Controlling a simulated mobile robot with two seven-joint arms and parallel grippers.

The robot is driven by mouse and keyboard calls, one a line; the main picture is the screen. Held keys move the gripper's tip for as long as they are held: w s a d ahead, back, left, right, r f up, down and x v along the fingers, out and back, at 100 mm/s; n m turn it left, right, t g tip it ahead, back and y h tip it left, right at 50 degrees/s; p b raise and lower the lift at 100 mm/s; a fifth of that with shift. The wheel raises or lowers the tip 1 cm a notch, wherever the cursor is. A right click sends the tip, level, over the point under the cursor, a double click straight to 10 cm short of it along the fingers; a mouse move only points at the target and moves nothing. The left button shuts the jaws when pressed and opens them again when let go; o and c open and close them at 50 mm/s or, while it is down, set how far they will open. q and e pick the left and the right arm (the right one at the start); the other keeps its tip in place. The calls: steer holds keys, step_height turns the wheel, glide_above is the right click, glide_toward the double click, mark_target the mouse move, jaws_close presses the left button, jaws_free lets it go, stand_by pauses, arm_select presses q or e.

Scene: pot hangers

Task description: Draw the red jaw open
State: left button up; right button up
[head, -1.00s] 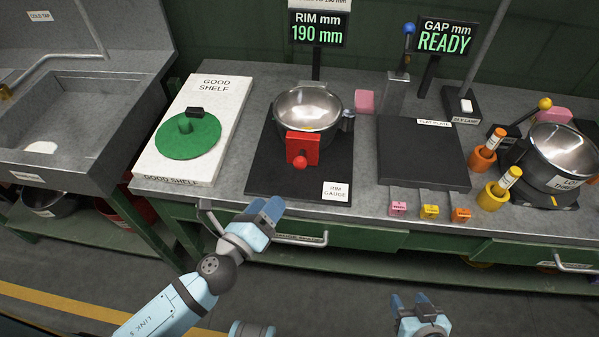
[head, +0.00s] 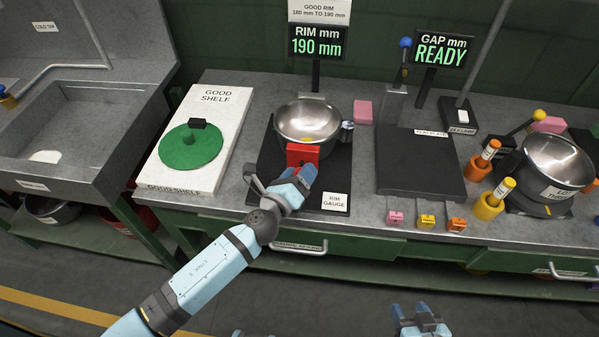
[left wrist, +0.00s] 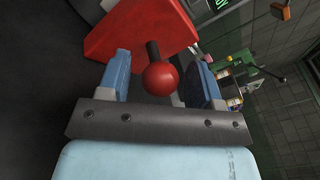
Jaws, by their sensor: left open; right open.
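The red jaw (head: 303,153) stands at the front of the rim gauge (head: 331,180), against a steel pot (head: 308,122). My left gripper (head: 298,178) is at the jaw's front and hides its knob in the head view. In the left wrist view the red block (left wrist: 135,28) fills the upper middle, and its round red knob (left wrist: 160,78) on a dark stem sits between the two blue fingers of my open left gripper (left wrist: 163,80). The fingers appear apart from the knob. My right gripper (head: 418,318) is open and empty, low in front of the bench.
The rim display (head: 317,42) reads 190 mm. The good shelf (head: 222,125) with a green lid (head: 190,150) is to the left. A dark flat plate (head: 415,165) is to the right, with small coloured blocks before it. A pink block (head: 363,112) lies beside the pot.

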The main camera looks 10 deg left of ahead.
steer(key=shift+r, duration=0.15)
arm_select(q)
steer(key=shift+c, duration=0.8)
jaws_close()
steer(key=s, duration=0.4)
steer(key=shift+s+d, duration=0.2)
steer(key=shift+s, duration=0.2)
steer(key=shift+f, duration=0.1)
arm_select(e)
steer(key=shift+w+a, duration=0.1)
steer(key=shift+w, duration=0.2)
arm_select(q)
steer(key=shift+c, duration=0.7)
jaws_free()
steer(key=o, duration=0.3)
steer(key=shift+s, duration=0.1)
arm_select(e)
steer(key=shift+s, duration=0.2)
